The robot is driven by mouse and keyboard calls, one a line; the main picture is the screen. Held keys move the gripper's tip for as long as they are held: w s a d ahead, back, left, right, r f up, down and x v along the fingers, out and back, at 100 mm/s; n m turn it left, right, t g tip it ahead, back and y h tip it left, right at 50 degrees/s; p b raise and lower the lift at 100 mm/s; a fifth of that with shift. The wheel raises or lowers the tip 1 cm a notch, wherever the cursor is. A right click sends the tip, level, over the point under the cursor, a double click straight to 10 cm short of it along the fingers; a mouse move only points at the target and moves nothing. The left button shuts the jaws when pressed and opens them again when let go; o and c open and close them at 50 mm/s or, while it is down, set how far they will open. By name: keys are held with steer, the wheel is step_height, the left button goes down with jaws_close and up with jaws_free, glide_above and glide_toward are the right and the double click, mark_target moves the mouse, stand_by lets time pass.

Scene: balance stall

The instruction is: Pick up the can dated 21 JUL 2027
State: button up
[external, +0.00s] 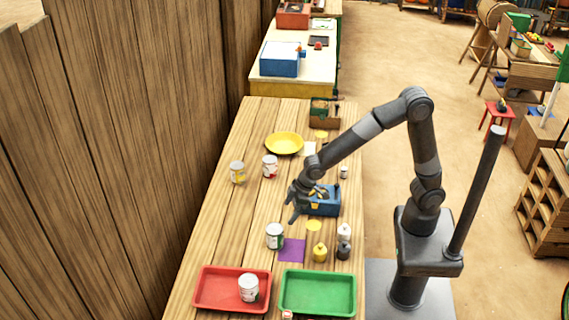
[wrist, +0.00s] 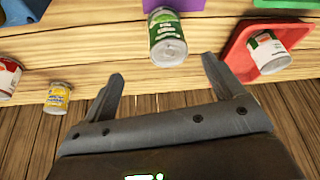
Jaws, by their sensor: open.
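Several cans are in view; no date is legible on any. A green-labelled can (external: 275,236) stands beside a purple square (external: 292,251); in the wrist view this can (wrist: 167,38) is ahead of my fingers, between their lines. A can with a white and green label (external: 249,288) is in the red tray (external: 198,291), also in the wrist view (wrist: 268,54). A yellow-labelled can (external: 237,172) and a red-labelled can (external: 270,167) stand further back, at left in the wrist view (wrist: 58,97) (wrist: 8,78). My gripper (external: 291,207) is open and empty, above the table.
A blue box (external: 325,203) is beside my gripper. A green tray (external: 318,272) lies right of the red one. A yellow plate (external: 284,143) is further back. A wooden wall rises at left.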

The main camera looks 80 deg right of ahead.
mark_target(279, 228)
steer(key=f, duration=0.1)
steer(key=w+a+f, duration=0.1)
steer(key=w+f, duration=0.1)
steer(key=shift+a+f, duration=0.15)
steer(key=shift+a, duration=0.25)
steer(key=x, duration=0.5)
steer(key=shift+w+f, duration=0.1)
steer(key=shift+f, duration=0.1)
steer(key=shift+w+x, duration=0.15)
steer(key=shift+x, duration=1.15)
steer(key=shift+w+x, duration=0.15)
steer(key=shift+x, duration=1.1)
steer(key=shift+r, duration=0.1)
steer(key=c, duration=1.3)
